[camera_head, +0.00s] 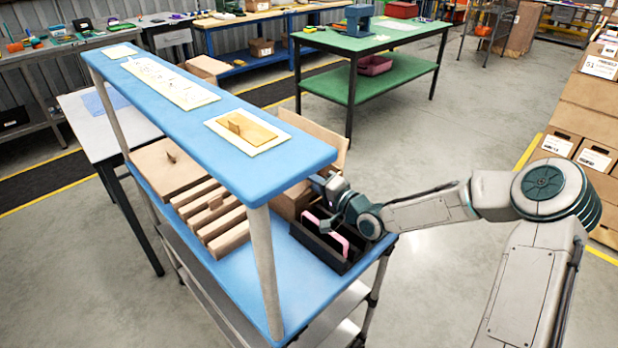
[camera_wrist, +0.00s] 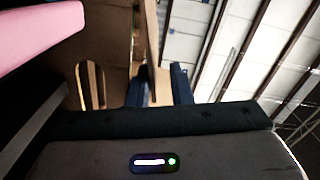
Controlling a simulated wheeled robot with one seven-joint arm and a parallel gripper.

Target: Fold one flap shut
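An open brown carton (camera_head: 291,203) stands at the far right end of the blue cart, partly hidden by the upper shelf and my arm. One of its flaps (camera_head: 318,140) stands up behind the shelf. My gripper (camera_head: 325,184) reaches in from the right, at the carton's near right side. In the wrist view, a thin upright cardboard flap (camera_wrist: 152,45) runs down between the two dark blue fingertips of my gripper (camera_wrist: 160,86). Whether both fingers touch it is not clear. The carton's brown inside (camera_wrist: 103,45) shows left of it.
A black bin (camera_head: 318,252) with pink dividers (camera_head: 343,247) sits right under my wrist; pink shows close in the wrist view (camera_wrist: 35,32). The upper shelf (camera_head: 285,172) overhangs the carton. A slatted brown box (camera_head: 222,240) and a flat carton (camera_head: 160,176) lie further left.

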